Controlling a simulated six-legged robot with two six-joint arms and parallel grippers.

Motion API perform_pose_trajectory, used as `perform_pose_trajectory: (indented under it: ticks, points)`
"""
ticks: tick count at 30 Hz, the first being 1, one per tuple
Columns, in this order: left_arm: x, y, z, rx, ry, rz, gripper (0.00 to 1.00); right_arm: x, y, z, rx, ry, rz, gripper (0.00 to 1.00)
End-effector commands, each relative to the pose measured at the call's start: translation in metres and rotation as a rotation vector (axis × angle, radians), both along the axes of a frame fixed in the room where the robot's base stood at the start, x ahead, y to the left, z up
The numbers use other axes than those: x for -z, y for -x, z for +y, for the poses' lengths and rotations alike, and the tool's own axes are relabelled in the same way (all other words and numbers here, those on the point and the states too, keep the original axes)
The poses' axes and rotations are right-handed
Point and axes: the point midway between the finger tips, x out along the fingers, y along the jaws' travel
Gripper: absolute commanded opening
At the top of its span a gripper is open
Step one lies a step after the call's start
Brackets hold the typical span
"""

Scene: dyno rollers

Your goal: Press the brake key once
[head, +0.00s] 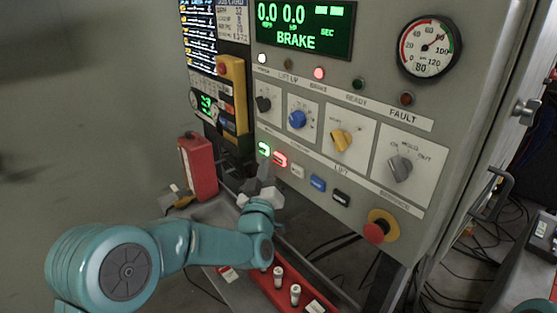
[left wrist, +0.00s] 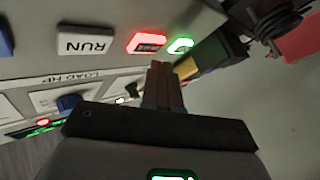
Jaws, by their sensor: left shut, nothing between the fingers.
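A row of keys runs along the lower part of the grey panel. A red-lit key (head: 281,160) sits between a green-lit key (head: 264,149) and a white key (head: 297,171). I cannot read a brake label on the red key. In the left wrist view the red-lit key (left wrist: 147,43) lies between the green-lit key (left wrist: 181,44) and the white RUN key (left wrist: 86,43). My left gripper (head: 266,170) is shut and empty, just below the red and green keys. Its fingertips (left wrist: 162,66) show close to these keys; I cannot tell whether they touch the panel.
The display (head: 303,28) reads BRAKE. A red lamp (head: 319,73) is lit beneath it. Knobs, a blue key (head: 318,183), a black key (head: 341,199) and a red stop button (head: 376,231) are to the right. A red box (head: 198,167) stands left of the gripper.

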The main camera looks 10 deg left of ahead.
Motion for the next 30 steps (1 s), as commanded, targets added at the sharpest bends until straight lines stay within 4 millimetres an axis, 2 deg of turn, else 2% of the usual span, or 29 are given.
perform_pose_trajectory:
  ticks: [30]
  points:
    - [0.000,-0.007,-0.005,0.000,0.000,0.000,0.00,0.010,0.000,0.000,0.000,0.000,0.000,0.43]
